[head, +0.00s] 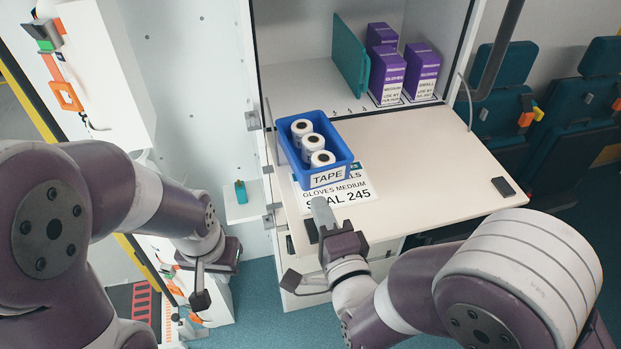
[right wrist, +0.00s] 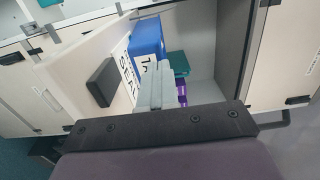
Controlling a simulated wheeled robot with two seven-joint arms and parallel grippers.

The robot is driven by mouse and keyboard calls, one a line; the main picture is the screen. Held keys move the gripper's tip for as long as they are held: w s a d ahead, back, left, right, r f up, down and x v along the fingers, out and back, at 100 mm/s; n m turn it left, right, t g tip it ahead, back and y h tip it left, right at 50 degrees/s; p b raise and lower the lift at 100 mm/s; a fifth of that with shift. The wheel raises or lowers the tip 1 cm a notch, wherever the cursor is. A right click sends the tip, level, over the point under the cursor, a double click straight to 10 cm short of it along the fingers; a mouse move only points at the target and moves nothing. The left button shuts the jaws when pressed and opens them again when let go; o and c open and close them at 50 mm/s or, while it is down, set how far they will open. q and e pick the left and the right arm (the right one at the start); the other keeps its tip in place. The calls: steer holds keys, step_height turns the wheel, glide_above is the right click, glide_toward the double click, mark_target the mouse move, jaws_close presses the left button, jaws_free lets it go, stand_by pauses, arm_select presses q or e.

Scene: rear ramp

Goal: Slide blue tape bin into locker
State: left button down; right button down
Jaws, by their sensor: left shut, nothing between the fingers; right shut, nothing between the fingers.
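The blue tape bin (head: 325,173) holds three white tape rolls and sits on the lowered locker door (head: 430,160), in front of the open locker (head: 300,82). The bin also shows in the right wrist view (right wrist: 147,38). My right gripper (head: 320,204) is shut and empty, just in front of the bin's labelled side; whether it touches the bin I cannot tell. Its shut fingers show in the right wrist view (right wrist: 157,88). My left gripper (head: 200,298) is shut and empty, low at the left, away from the bin.
Purple glove boxes (head: 388,75) stand in the locker's right part, beside a teal divider (head: 351,56). The locker floor left of the divider is clear. A printed label (head: 350,190) lies on the door under the bin. Teal seats (head: 500,85) stand at the right.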

steer(key=p+x, duration=0.2)
steer(key=x, duration=0.4)
steer(key=shift+r, duration=0.1)
steer(key=shift+w+a, duration=0.15)
steer(key=shift+w, duration=0.15)
steer(key=b, duration=0.9)
glide_toward(284, 122)
steer(key=shift+w+a+f, duration=0.2)
steer(key=shift+w+f, duration=0.15)
steer(key=shift+f, duration=0.1)
steer(key=b+x, duration=0.1)
steer(key=x, duration=0.2)
steer(key=b+x, duration=0.2)
steer(key=x, duration=0.1)
steer(key=b+x, duration=0.1)
steer(key=x, duration=0.2)
steer(key=shift+r, duration=0.6)
steer(key=shift+s+r, duration=0.1)
steer(key=shift+s, duration=0.1)
